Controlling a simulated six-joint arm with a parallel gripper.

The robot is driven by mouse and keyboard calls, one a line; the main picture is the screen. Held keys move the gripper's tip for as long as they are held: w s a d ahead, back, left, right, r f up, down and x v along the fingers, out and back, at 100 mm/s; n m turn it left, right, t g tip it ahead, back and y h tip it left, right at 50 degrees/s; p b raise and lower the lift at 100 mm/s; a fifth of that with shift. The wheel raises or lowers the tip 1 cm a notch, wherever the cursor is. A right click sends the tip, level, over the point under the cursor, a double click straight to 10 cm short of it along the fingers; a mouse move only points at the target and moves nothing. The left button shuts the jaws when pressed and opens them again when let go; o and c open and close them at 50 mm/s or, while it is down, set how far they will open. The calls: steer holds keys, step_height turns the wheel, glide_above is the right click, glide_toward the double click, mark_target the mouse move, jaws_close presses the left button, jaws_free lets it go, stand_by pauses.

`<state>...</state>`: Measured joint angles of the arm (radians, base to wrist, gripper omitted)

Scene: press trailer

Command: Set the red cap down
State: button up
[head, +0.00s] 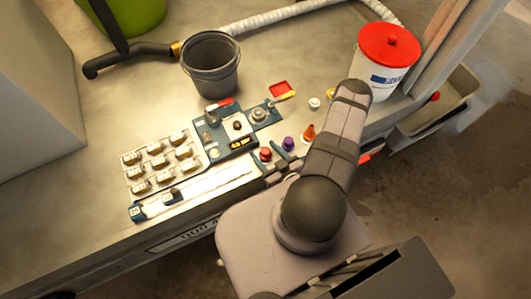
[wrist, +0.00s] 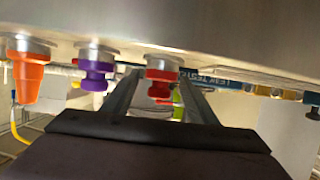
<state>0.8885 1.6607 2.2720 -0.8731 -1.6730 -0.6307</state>
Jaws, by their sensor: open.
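The red cap (head: 265,154) is at the front edge of the worktop, first in a row with a purple cap (head: 288,143) and an orange cone-shaped cap (head: 309,132). In the wrist view, which looks upside down, the red cap (wrist: 162,75) sits on a silvery disc against the worktop. My gripper (wrist: 158,88) is open, with one finger on each side of the red cap. Whether either finger touches it cannot be told. In the head view my arm hides most of the gripper.
A blue fixture plate (head: 230,143), a pale rail (head: 200,188) and a rack of several blocks (head: 130,158) lie left of the caps. A grey bucket (head: 211,65) and a red-lidded white bucket (head: 377,78) stand behind. The worktop at far left is clear.

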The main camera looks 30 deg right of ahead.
mark_target(265, 150)
steer(key=c, duration=1.2)
steer(key=shift+r, duration=0.1)
steer(key=shift+c, duration=0.3)
step_height(265, 150, up, 10)
steer(key=p, duration=0.9)
steer(key=shift+w, duration=0.1)
